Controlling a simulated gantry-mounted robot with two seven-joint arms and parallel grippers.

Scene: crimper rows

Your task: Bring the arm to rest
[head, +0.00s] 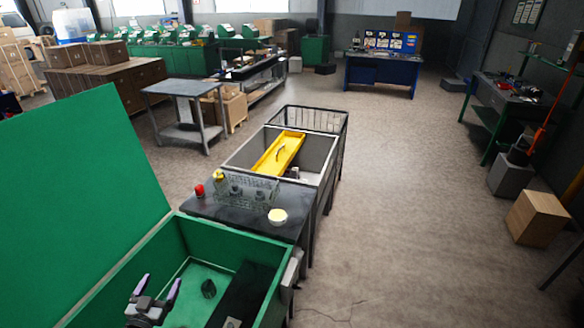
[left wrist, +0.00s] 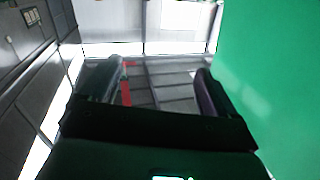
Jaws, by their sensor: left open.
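My left gripper (head: 158,287) is open over the near green chest, with its two purple-tipped fingers apart and nothing between them. In the left wrist view its fingers (left wrist: 160,72) also stand apart and empty, against a far wall and ceiling. The green chest (head: 265,243) has its large green lid (head: 75,185) raised on the left. My right gripper does not show in either view.
Behind the chest is a dark table (head: 200,206) with a red-topped item (head: 199,191), a clear rack (head: 240,190) and a pale yellow bowl (head: 277,217). Beyond it a grey bin (head: 322,155) holds a yellow tray (head: 278,152). Open floor lies to the right.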

